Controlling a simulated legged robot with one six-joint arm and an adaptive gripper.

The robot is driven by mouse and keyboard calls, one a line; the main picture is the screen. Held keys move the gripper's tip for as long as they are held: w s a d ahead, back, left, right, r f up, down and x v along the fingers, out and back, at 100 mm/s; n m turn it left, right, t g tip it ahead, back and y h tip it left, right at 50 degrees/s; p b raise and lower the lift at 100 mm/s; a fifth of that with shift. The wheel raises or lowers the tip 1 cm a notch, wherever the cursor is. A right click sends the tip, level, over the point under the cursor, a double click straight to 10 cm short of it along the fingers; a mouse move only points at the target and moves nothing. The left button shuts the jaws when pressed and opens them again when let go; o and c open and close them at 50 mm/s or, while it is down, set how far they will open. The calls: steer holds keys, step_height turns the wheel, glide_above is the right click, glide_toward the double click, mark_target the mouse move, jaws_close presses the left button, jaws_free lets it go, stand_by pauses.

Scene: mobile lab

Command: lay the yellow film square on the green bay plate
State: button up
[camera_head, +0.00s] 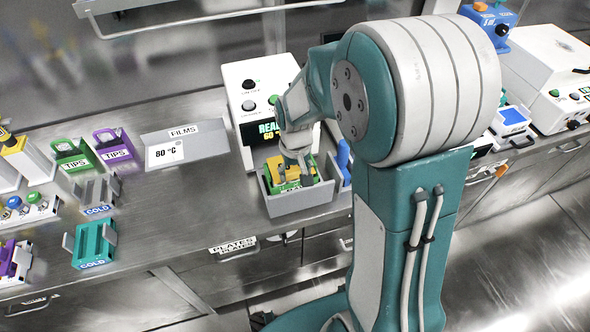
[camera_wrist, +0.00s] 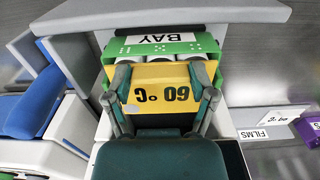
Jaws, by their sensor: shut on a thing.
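The yellow film square (camera_wrist: 160,92), marked 60 °C, is between the two fingers of my gripper (camera_wrist: 160,80) in the wrist view. My gripper is shut on its left and right edges. The green bay plate (camera_wrist: 122,49), with a BAY label, is just beyond the film, which hides its near part. White round tops show between them. In the head view my gripper (camera_head: 293,160) is down in the bay, over the yellow and green. I cannot tell whether the film touches the plate.
The grey bay walls (camera_head: 308,203) stand close around the plate, in front of a white machine (camera_head: 236,91) with a lit READY screen. To the left are the FILMS tray (camera_head: 205,144) with a white 80 °C square, TIPS boxes (camera_head: 115,151) and COLD racks (camera_head: 94,243).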

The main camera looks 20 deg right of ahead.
mark_target(295, 172)
steer(key=shift+f, duration=0.65)
steer(key=o, duration=0.7)
steer(key=shift+r, duration=0.1)
step_height(295, 172, up, 12)
steer(key=shift+f, duration=0.1)
stand_by(0.3)
steer(key=s+r+t, duration=0.2)
steer(key=s, duration=0.3)
steer(key=s+r+t, duration=0.1)
steer(key=s+r, duration=0.2)
steer(key=s, duration=0.3)
steer(key=s+r+t, duration=0.2)
steer(key=s+r, duration=0.1)
steer(key=s, duration=0.3)
steer(key=shift+r+t, duration=0.15)
steer(key=shift+t, duration=0.15)
